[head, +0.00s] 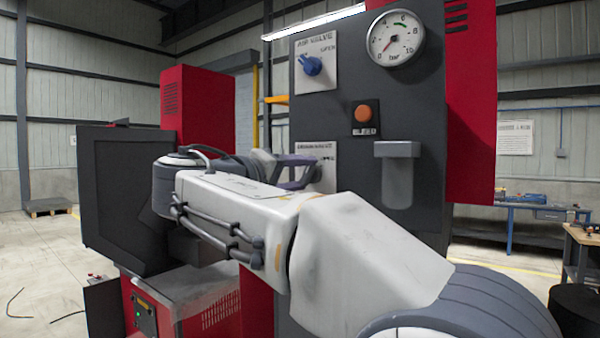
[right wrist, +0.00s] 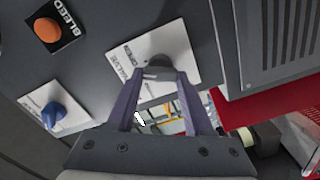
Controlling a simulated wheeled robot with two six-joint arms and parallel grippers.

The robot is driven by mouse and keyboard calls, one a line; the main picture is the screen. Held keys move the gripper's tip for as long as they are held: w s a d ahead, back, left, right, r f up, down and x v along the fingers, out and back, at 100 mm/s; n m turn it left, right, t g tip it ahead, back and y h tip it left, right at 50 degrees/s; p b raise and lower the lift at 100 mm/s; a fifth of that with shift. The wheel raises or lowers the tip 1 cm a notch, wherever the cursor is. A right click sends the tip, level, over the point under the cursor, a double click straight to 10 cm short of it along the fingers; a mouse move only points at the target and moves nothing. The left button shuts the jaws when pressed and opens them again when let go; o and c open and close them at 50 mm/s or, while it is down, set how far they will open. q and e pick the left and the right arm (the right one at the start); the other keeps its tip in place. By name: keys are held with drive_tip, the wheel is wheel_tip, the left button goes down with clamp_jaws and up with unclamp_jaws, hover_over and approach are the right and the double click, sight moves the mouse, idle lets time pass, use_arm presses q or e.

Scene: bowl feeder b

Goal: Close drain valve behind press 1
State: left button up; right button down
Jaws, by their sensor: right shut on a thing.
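The drain valve's white label plate (head: 328,152) is low on the dark grey panel, partly hidden behind my right gripper (head: 312,162). In the right wrist view the plate (right wrist: 183,48) shows the words VALVE and OPEN. A dark grey knob (right wrist: 158,62) sits on it. My right gripper (right wrist: 160,78) is shut on this knob, with its purple fingers on either side of it. I cannot make out which way the knob points. My left gripper is not in view.
The panel also has a blue air valve knob (head: 312,66), a pressure gauge (head: 395,38) and an orange bleed button (head: 363,113). Red cabinets (head: 198,110) stand around. A workbench (head: 540,212) is at the far right.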

drive_tip(key=n+p, duration=0.1)
drive_tip(key=n, duration=0.2)
drive_tip(key=shift+n, duration=0.4)
drive_tip(key=n+p, duration=0.1)
drive_tip(key=n, duration=0.2)
drive_tip(key=shift+f+n, duration=0.1)
drive_tip(key=shift+n, duration=0.2)
drive_tip(key=n+p, duration=0.2)
drive_tip(key=n, duration=0.1)
drive_tip(key=shift+n, duration=0.3)
drive_tip(key=shift+f+n+p, duration=0.25)
drive_tip(key=shift+n+p, duration=0.65)
drive_tip(key=shift+n, duration=0.9)
drive_tip(key=shift+c, duration=1.4)
unclamp_jaws()
